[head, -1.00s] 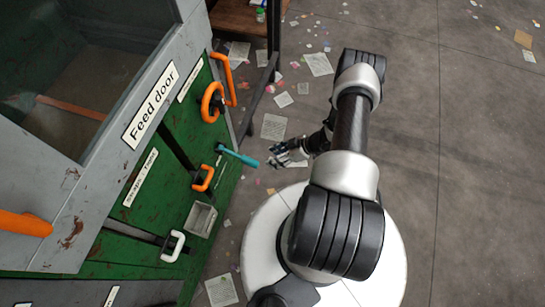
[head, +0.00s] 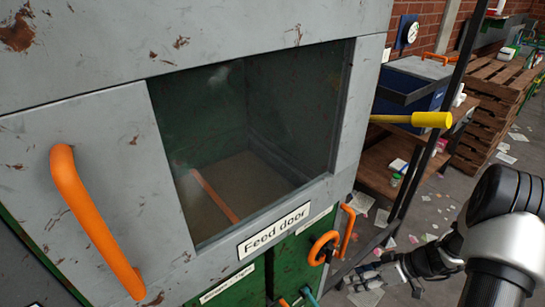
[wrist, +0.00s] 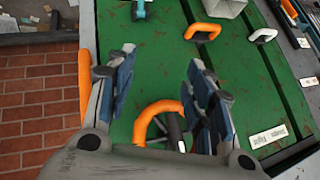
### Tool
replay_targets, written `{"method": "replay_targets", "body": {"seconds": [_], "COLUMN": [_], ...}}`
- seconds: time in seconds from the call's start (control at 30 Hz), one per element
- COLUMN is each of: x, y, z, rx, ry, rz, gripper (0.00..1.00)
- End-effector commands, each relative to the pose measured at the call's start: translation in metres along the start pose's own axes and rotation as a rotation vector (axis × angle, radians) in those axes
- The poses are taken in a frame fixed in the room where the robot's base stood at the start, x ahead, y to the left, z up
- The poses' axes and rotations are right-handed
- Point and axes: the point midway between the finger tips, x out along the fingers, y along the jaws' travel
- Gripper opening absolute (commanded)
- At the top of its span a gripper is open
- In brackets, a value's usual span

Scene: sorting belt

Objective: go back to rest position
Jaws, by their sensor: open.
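My gripper (head: 367,278) is at the lower right in the head view, beside the green lower panel of the machine. In the wrist view my gripper (wrist: 162,85) is open, with its two fingers apart and nothing between them. An orange ring handle (wrist: 150,118) on the green panel (wrist: 165,45) shows behind and between the fingers. The same orange ring handle (head: 322,247) is left of and above the gripper in the head view. I cannot tell how far the fingers are from the panel.
The grey machine with its feed door window (head: 255,135) and an orange bar handle (head: 95,222) fills the left. Pallets (head: 490,95) are at back right. Paper scraps litter the floor.

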Motion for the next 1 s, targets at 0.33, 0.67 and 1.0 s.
{"method": "replay_targets", "body": {"seconds": [0.33,0.67,1.0], "x": [-0.093,-0.161,-0.211], "y": [-0.126,-0.246,-0.318], "z": [-0.101,-0.114,-0.080], "rx": [0.111,0.250,0.407], "ry": [-0.197,-0.275,-0.152], "rz": [0.080,0.313,0.588], "gripper": [0.48,0.48,0.48]}}
